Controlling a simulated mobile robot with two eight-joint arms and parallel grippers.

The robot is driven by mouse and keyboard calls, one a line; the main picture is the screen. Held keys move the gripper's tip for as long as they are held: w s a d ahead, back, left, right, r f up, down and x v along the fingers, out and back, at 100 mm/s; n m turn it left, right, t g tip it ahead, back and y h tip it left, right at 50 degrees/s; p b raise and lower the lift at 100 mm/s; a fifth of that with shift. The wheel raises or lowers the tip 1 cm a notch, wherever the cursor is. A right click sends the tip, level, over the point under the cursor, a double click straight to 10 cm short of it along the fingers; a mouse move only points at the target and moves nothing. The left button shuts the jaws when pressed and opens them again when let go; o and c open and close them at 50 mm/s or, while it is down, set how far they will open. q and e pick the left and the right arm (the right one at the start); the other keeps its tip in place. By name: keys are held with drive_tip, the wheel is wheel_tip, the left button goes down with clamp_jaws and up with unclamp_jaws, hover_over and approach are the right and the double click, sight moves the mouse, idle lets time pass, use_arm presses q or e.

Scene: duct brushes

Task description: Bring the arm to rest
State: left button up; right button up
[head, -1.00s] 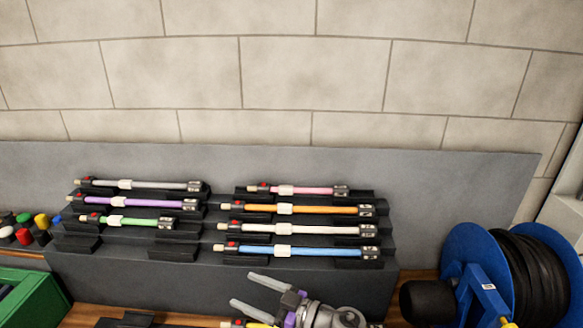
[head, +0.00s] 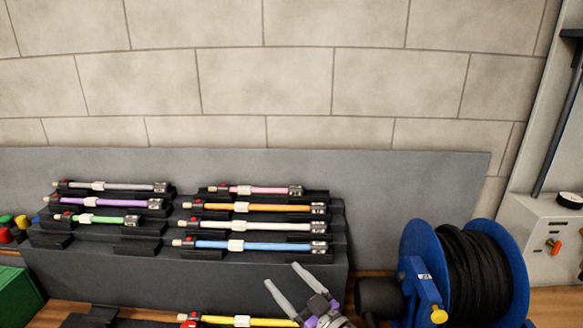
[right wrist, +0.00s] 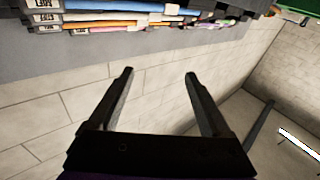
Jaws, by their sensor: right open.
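My right gripper (head: 289,289) is open and empty at the bottom of the head view, in front of the stepped dark rack (head: 270,268). Its two fingers stand apart, with nothing between them in the right wrist view (right wrist: 158,75). On the rack lie coloured rods, among them a blue one (head: 270,246), a white one (head: 275,226), an orange one (head: 270,207) and a purple one (head: 125,203). A yellow rod (head: 265,321) lies lower, in front of the rack, partly cut off by the frame. My left gripper is not in view.
A blue reel with black hose (head: 470,270) stands right of the rack. A green box (head: 15,298) and several coloured caps (head: 14,228) are at the left. A white cabinet (head: 550,235) is at the far right. A grey panel (head: 400,190) stands behind the rack.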

drive_tip(key=s+d+f+m+h+b, duration=0.1)
drive_tip(key=s+d+f+m+h, duration=0.1)
drive_tip(key=d+m+h, duration=0.3)
drive_tip(key=s+d+f+m+h, duration=0.1)
drive_tip(key=s+d+f+h, duration=0.2)
drive_tip(key=d, duration=0.4)
drive_tip(key=s+d+f+m+h+b, duration=0.1)
drive_tip(key=d+f+m+h, duration=0.15)
drive_tip(key=d+h, duration=0.3)
use_arm(q)
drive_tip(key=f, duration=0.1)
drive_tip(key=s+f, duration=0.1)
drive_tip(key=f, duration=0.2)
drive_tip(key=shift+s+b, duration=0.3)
drive_tip(key=shift+b, duration=0.05)
use_arm(e)
drive_tip(key=s+f+g, duration=0.4)
drive_tip(key=s+f, duration=0.2)
drive_tip(key=s, duration=0.3)
drive_tip(key=s+f+g+y, duration=0.1)
drive_tip(key=s+f+g, duration=0.4)
drive_tip(key=s, duration=0.5)
drive_tip(key=shift+s+d+f+g, duration=0.15)
drive_tip(key=shift+d+f+g, duration=0.25)
drive_tip(key=shift+f, duration=0.35)
